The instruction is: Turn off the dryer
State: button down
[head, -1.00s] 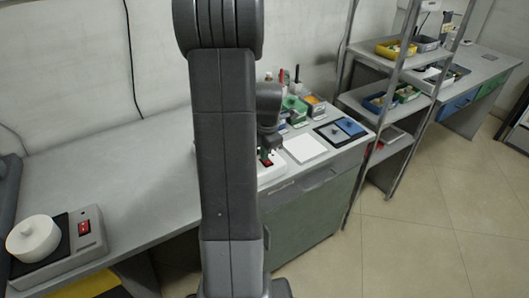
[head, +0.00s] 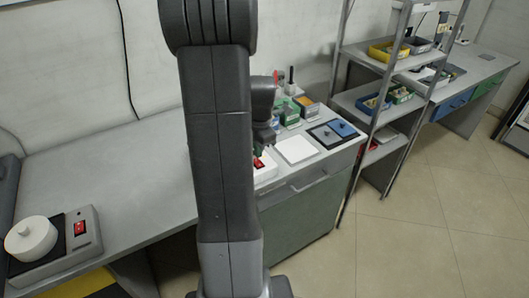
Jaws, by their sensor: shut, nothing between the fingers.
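A white device with a red switch (head: 259,163) sits on the bench behind my arm. My arm hides most of it, so I cannot tell for sure that it is the dryer. My gripper (head: 260,152) is shut and empty, just above and very close to this switch. I cannot tell whether it touches. A second grey device (head: 84,246) stands at the bench's left front, with a round white top (head: 31,238) and its own red switch (head: 80,228). My gripper is far from that one.
Right of my gripper lie a white pad (head: 295,150), a dark tray with blue pieces (head: 333,133) and small green boxes (head: 289,113). A metal shelf rack (head: 372,98) with bins stands further right. The bench between the left device and my arm is clear.

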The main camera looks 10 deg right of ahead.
notch_tip(320, 180, up, 10)
jog(key=shift+s+d+b, duration=0.2)
jog(key=shift+s+b, duration=0.1)
jog(key=shift+s, duration=0.1)
